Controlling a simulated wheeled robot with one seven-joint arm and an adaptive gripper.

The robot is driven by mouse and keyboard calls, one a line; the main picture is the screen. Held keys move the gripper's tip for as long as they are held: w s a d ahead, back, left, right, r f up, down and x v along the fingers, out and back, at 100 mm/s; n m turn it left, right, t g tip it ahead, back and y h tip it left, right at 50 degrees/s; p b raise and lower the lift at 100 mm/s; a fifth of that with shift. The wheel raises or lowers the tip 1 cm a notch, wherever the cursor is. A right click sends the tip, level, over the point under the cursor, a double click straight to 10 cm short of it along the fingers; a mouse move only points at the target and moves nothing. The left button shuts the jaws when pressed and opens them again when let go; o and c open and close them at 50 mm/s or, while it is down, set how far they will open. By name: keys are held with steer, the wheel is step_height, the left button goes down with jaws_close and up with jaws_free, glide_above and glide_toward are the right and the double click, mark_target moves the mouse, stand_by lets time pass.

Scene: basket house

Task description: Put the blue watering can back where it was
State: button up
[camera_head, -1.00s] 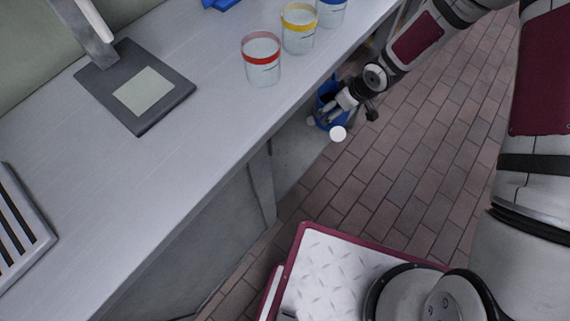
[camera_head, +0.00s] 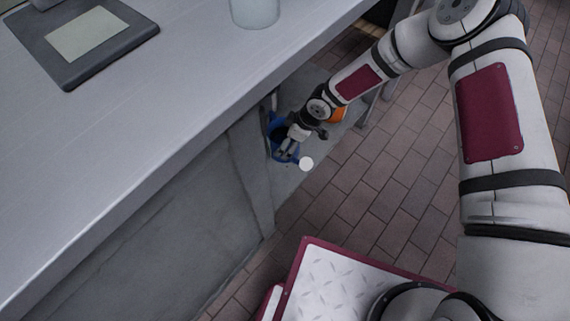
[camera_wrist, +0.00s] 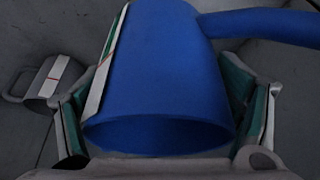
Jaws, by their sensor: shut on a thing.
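The blue watering can (camera_head: 279,151) is low beside the counter's support, under the overhanging worktop. My gripper (camera_head: 292,146) is at the can, partly covering it. In the wrist view, the can's blue body (camera_wrist: 165,70) fills the middle, with its spout or handle running off to the upper right. My gripper (camera_wrist: 165,112) has a green-padded finger on each side of the body and is shut on it. A white round end (camera_head: 306,163) shows beside the can; I cannot tell if it belongs to it. The can's base contact is hidden.
The grey counter (camera_head: 150,110) overhangs on the left, with a scale-like plate (camera_head: 85,38) and a glass jar (camera_head: 255,12) on it. An orange object (camera_head: 338,115) is behind my wrist. A grey handled container (camera_wrist: 42,82) lies left of the can. Brick floor (camera_head: 350,200) is open on the right.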

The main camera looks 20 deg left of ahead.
step_height(320, 180, down, 10)
steer(key=b, duration=0.4)
steer(key=shift+a+r, duration=0.1)
steer(key=o, duration=1.8)
steer(key=p+v, duration=0.4)
steer(key=v, duration=0.8)
steer(key=shift+p, duration=0.35)
